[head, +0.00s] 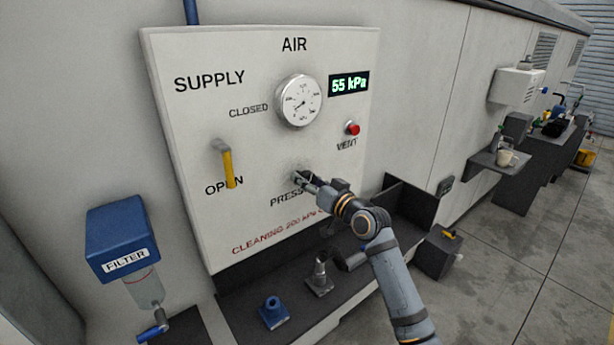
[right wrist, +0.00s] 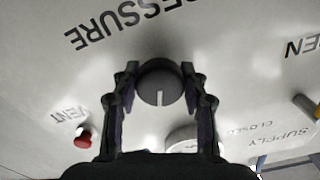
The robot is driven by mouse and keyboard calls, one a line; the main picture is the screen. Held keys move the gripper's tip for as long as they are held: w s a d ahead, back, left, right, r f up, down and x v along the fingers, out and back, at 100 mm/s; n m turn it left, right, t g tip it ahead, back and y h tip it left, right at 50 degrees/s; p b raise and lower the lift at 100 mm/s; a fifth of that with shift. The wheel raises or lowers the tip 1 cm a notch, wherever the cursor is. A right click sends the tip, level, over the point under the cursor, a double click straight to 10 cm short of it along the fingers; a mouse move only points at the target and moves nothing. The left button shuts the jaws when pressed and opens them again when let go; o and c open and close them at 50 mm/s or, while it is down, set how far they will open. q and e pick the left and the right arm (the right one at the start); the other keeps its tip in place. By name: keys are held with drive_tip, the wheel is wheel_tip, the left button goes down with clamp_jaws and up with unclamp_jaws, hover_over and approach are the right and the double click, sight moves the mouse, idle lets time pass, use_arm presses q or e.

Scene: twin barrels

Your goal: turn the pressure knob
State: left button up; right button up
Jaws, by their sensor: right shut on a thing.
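The pressure knob (right wrist: 160,80) is a dark round knob with a pale notch mark, on the white panel (head: 240,140) beside the word PRESSURE. In the right wrist view my right gripper (right wrist: 160,88) has one finger on each side of the knob and is shut on it. In the head view the right gripper (head: 301,179) reaches the panel from the lower right and hides most of the knob. The display (head: 348,84) reads 55 kPa. The round gauge (head: 299,101) sits above the knob. My left gripper is not in view.
The yellow supply lever (head: 228,165) points down at OPEN. A red vent button (head: 352,128) is at the right of the panel. A blue filter (head: 122,236) hangs at lower left. Nozzle-like fittings (head: 320,275) stand on the dark shelf below the panel.

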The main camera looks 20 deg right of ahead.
drive_tip(key=shift+m+p, duration=0.9)
drive_tip(key=shift+m, duration=0.7)
drive_tip(key=o, duration=1.2)
drive_tip(key=shift+c, duration=0.2)
drive_tip(key=shift+s, duration=0.1)
drive_tip(key=shift+s+d+f, duration=0.1)
drive_tip(key=shift+s+d, duration=0.1)
drive_tip(key=shift+s, duration=0.15)
drive_tip(key=v, duration=1.1)
